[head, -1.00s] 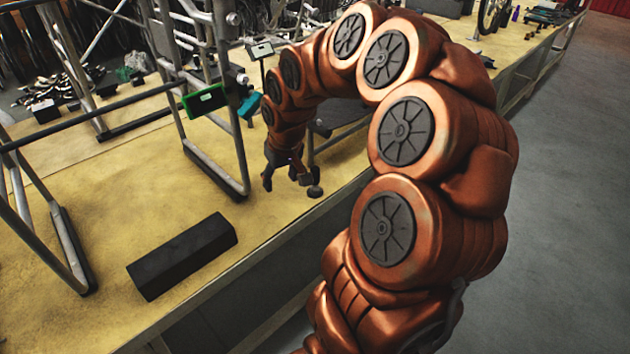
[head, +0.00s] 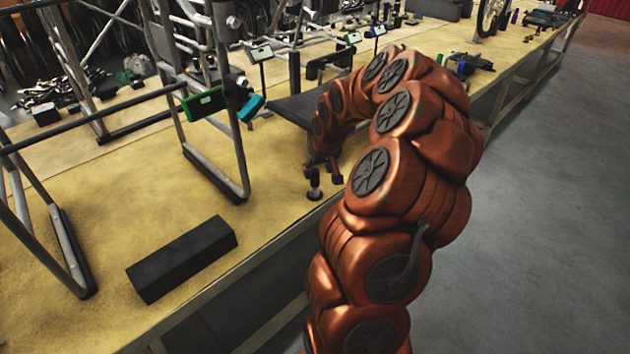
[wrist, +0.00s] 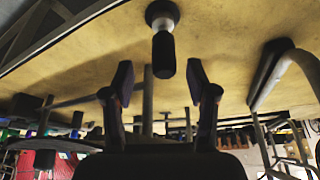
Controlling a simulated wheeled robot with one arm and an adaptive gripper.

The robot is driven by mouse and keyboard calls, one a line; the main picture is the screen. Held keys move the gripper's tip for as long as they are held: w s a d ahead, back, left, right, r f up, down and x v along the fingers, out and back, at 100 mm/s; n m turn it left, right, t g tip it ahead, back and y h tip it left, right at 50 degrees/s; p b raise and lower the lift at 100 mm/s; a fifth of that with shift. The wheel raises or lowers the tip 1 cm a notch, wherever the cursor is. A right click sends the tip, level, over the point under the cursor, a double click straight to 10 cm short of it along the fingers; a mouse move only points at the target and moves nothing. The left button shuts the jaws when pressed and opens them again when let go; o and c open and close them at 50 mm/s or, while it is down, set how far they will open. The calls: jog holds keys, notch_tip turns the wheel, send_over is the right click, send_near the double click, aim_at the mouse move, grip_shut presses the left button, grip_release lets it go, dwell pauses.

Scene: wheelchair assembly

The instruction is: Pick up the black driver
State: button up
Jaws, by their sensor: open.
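A small upright black piece, probably the black driver (head: 314,184), stands on a round foot near the table's front edge. I cannot tell whether the end lies between the fingers in depth. In the head view my gripper (head: 322,172) is beside the piece, partly hidden by my arm.
A black block (head: 181,259) lies at the front of the yellow table (head: 110,195). A grey metal frame (head: 240,165) stands to the left, with green (head: 205,102) and teal (head: 251,108) tags near it. A dark flat panel (head: 290,108) lies behind my gripper.

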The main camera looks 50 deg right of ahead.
aim_at(316, 173)
jog(key=shift+a+p+x, duration=0.1)
jog(key=shift+p+x, duration=0.25)
jog(key=shift+x, duration=0.45)
jog(key=shift+a+p+x, duration=0.15)
jog(key=shift+p+x, duration=0.2)
jog(key=shift+x, duration=1.3)
jog(key=shift+w, duration=0.15)
grip_shut()
